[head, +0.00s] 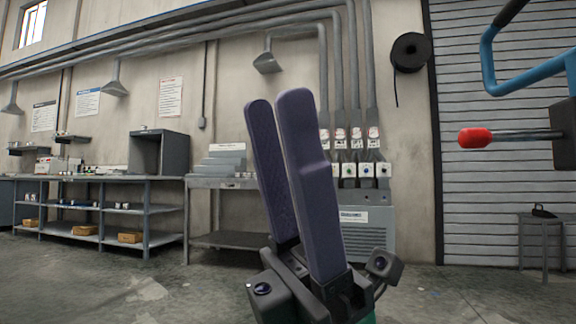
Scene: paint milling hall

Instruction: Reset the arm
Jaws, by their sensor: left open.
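My left gripper (276,100) stands in the lower middle of the head view, with its two long dark purple fingers pointing up. The fingers are apart, with a narrow gap between them from this angle, and nothing is held there. Its dark base and a small camera block show at the bottom edge. The gripper hides part of the wall and floor behind it. My right gripper is not in view.
A grey shelved workbench (95,178) and a smaller table (225,183) stand against the wall. A blue-handled frame with a red knob (473,138) juts in from the right. A small stool (545,220) stands by the shutter (480,190). The floor is clear.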

